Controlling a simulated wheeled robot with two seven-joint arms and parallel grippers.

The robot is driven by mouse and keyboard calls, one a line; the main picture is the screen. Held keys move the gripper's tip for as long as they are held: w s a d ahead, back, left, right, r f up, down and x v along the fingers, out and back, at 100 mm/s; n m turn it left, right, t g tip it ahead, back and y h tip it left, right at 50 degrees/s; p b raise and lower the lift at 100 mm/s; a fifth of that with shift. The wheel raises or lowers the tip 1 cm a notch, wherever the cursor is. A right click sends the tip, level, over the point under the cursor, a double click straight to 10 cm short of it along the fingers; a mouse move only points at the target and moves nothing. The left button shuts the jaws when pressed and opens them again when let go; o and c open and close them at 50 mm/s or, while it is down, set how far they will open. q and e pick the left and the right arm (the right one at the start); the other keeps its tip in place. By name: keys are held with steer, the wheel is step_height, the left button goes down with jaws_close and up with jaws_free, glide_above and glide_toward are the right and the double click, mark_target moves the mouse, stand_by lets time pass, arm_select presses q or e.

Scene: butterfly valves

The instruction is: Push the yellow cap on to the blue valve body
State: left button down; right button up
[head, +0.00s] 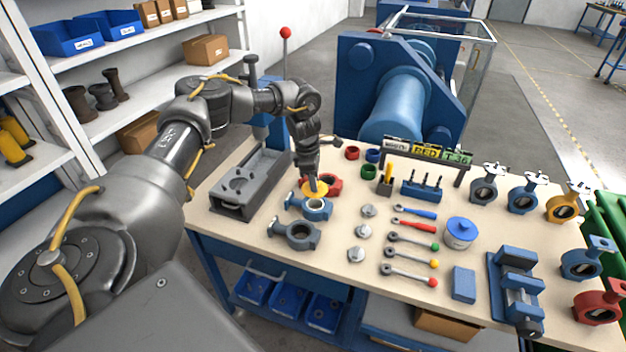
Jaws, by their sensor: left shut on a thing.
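The yellow cap (315,187) is at the tips of my left gripper (316,180), which is shut on it. The cap is at the upper rim of the blue valve body (316,209), which lies on the bench with its round opening up. The cap overlaps the body's far edge in the picture; I cannot tell whether they touch. My right gripper is not in view.
A grey press fixture (240,205) stands left of the valve bodies. Wrenches (410,270), a blue tin (460,233), a blue vise (518,290) and assembled valves (523,197) occupy the right side of the bench (345,258). A sign rack (425,157) stands at the back.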

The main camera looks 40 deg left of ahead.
mark_target(314, 194)
arm_select(q)
steer(key=shift+f+b, duration=0.65)
steer(key=shift+f, duration=0.3)
steer(key=shift+f+b, duration=0.5)
steer(key=shift+f, duration=0.6)
steer(key=shift+f, duration=0.15)
steer(key=shift+w, duration=0.1)
steer(key=shift+p, duration=0.45)
steer(key=shift+f, duration=0.45)
stand_by(0.5)
steer(key=shift+d+f+b, duration=0.1)
steer(key=shift+f+b, duration=0.45)
stand_by(0.7)
steer(key=shift+r, duration=0.15)
stand_by(0.6)
